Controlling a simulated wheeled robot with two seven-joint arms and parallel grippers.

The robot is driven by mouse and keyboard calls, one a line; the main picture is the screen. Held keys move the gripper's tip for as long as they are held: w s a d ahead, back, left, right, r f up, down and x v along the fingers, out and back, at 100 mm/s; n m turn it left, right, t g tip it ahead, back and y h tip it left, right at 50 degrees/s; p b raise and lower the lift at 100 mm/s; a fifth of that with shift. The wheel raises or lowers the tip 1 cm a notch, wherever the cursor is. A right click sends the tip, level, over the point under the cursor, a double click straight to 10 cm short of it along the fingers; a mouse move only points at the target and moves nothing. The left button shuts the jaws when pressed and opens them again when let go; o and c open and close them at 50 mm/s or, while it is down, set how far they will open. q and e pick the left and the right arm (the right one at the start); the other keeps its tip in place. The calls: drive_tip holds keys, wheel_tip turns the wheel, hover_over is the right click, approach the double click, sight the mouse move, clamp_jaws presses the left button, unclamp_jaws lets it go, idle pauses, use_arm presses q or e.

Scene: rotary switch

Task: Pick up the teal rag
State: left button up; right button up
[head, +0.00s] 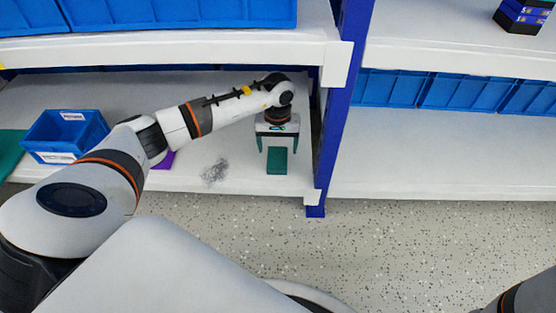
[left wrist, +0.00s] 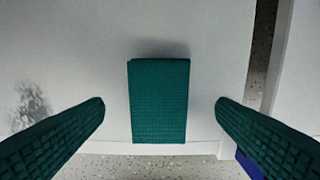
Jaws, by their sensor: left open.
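The teal rag (head: 277,160) lies folded in a rectangle on the white shelf, close to its front edge and left of the blue post. It also shows in the left wrist view (left wrist: 158,100), in the middle of the picture. My left gripper (head: 277,150) is above the rag, open, with one finger on each side and a gap between each finger and the rag. In the left wrist view its two teal ridged fingertips (left wrist: 160,108) stand left and right of the rag. Only a part of my right arm shows at the lower right corner; its gripper is not visible.
The blue post (head: 335,110) stands just right of the rag. A grey scribbled patch (head: 215,171) is left of it on the shelf (head: 235,180). A blue bin (head: 65,135) and a purple item (head: 162,160) are farther left. The upper shelf (head: 180,50) overhangs behind my arm.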

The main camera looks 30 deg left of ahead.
sight(277, 156)
use_arm(q)
wheel_tip(277, 156, down, 4)
drive_tip(key=b, duration=0.3)
drive_tip(key=shift+f, duration=0.15)
drive_tip(key=c, duration=1.1)
drive_tip(key=shift+o, duration=0.2)
drive_tip(key=shift+r, duration=0.2)
